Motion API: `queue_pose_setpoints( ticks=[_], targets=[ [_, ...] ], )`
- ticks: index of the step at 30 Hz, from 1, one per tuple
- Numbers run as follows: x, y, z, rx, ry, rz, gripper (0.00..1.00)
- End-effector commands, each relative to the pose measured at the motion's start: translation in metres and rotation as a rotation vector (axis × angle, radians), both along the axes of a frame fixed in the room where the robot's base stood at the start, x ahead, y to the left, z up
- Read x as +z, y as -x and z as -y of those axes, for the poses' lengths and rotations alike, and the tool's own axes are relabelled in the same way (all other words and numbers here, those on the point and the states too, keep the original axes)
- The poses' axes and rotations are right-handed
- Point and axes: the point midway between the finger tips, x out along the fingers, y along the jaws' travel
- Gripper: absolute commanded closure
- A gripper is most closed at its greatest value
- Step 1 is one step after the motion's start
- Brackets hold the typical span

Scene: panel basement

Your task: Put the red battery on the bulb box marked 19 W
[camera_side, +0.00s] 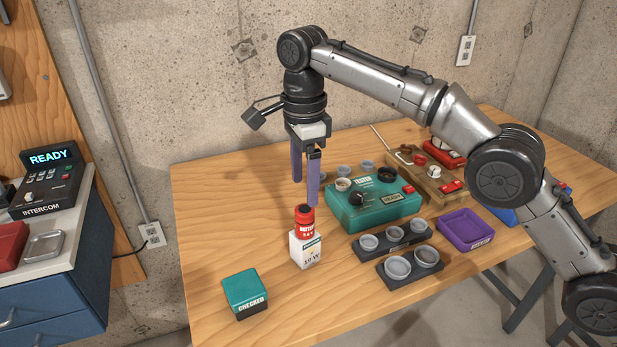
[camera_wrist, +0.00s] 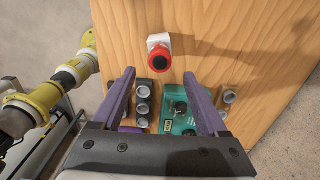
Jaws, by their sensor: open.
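The red battery (camera_side: 304,222) stands upright on top of the white bulb box marked 19 W (camera_side: 305,250) in the side view. In the wrist view the red battery (camera_wrist: 159,60) is seen from above, with a corner of the white bulb box (camera_wrist: 158,40) showing beside it. My gripper (camera_side: 305,192) is open and empty. Its purple fingers are above and behind the battery in the side view, apart from it. In the wrist view the battery lies beyond the fingertips of my gripper (camera_wrist: 164,82).
A teal CHECKED box (camera_side: 245,292) stands at the front left. A teal tester (camera_side: 375,205), dark cup holders (camera_side: 408,262) and a purple tray (camera_side: 465,229) stand to the right. A wooden board with red parts (camera_side: 425,178) is behind them. The table's left side is clear.

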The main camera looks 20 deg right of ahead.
Motion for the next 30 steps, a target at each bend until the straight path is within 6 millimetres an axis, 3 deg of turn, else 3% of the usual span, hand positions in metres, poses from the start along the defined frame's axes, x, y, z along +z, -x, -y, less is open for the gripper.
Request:
queue_pose_setpoints(
  ticks=[10,14,19,23,30],
  targets=[
    [0.004,0.000,0.001,0.003,-0.001,0.002,0.24],
    [0.020,0.002,0.016,0.052,-0.010,0.019,0.24],
    [0.062,0.016,0.064,0.228,-0.026,0.075,0.24],
    [0.090,0.040,0.108,0.395,-0.026,0.130,0.24],
    [0.116,0.105,0.182,0.701,0.015,0.234,0.24]
  ],
)
